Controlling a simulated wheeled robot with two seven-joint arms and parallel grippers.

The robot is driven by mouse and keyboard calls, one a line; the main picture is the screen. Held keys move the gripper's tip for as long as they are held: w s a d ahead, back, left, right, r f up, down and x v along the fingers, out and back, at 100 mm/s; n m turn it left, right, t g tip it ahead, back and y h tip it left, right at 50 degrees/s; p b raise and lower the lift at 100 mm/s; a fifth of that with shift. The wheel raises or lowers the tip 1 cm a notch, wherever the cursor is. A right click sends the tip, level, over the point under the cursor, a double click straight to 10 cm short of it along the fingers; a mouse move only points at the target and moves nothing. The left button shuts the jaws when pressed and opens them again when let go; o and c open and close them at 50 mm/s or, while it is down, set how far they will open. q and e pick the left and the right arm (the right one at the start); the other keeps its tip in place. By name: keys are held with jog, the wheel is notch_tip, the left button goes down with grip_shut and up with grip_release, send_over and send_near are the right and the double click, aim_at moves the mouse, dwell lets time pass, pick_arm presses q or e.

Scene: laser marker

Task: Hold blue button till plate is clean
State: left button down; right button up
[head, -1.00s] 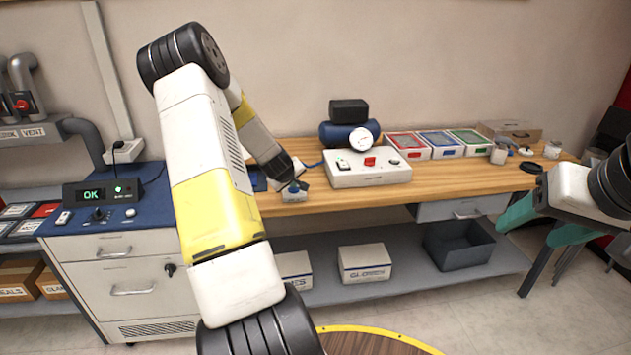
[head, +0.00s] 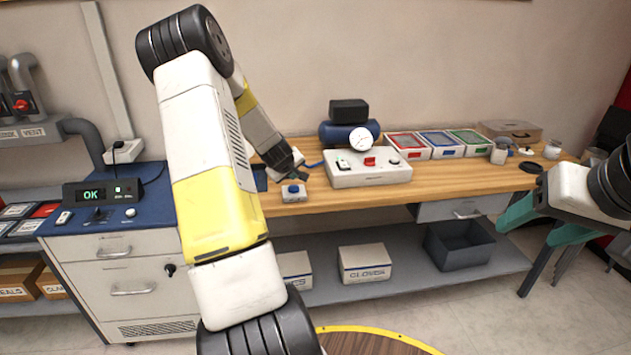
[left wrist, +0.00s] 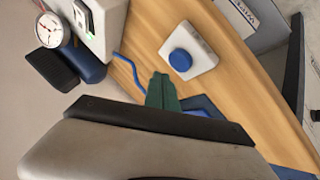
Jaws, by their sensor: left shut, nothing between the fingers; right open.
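The blue button (head: 293,188) sits on a small white box (head: 294,196) near the bench's front edge. It also shows in the left wrist view (left wrist: 181,60), uncovered. My left gripper (head: 301,173) is shut and empty, just above and behind the button in the head view, apart from it. Its green fingers (left wrist: 163,90) lie together beside the box in the wrist view. My right gripper (head: 533,222) is open and empty at the right, in front of the bench. A display box (head: 92,194) at the left reads OK. I cannot make out a plate.
A white control box (head: 368,177) with a red switch and a blue tank (head: 338,131) with a gauge stand behind the button. Red, blue and green lidded boxes (head: 440,153) stand further right. The bench's front strip right of the button is clear.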

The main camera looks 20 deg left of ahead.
aim_at(294, 189)
pick_arm(q)
jog(key=shift+r, duration=1.9)
jog(key=shift+d, duration=0.1)
jog(key=s+d+r+m+h, duration=0.1)
jog(key=s+d+r+m, duration=0.3)
jog(key=d+r, duration=0.45)
jog(key=s+d+r+m+h, duration=0.2)
jog(key=s+d+r+m, duration=0.1)
jog(key=s+d+r, duration=0.55)
jog(key=s+d+m+g, duration=0.1)
jog(key=s+d, duration=0.2)
jog(key=s, duration=0.4)
jog(key=s+d+m+g, duration=0.1)
jog(key=s+d+m, duration=0.1)
jog(key=s+d, duration=0.2)
jog(key=s+d+r+m+h, duration=0.1)
jog(key=s+d+m, duration=0.1)
jog(key=s, duration=0.9)
jog(key=shift+d+g, duration=0.4)
jog(key=shift+d, duration=0.25)
jog(key=shift+a+r, duration=0.1)
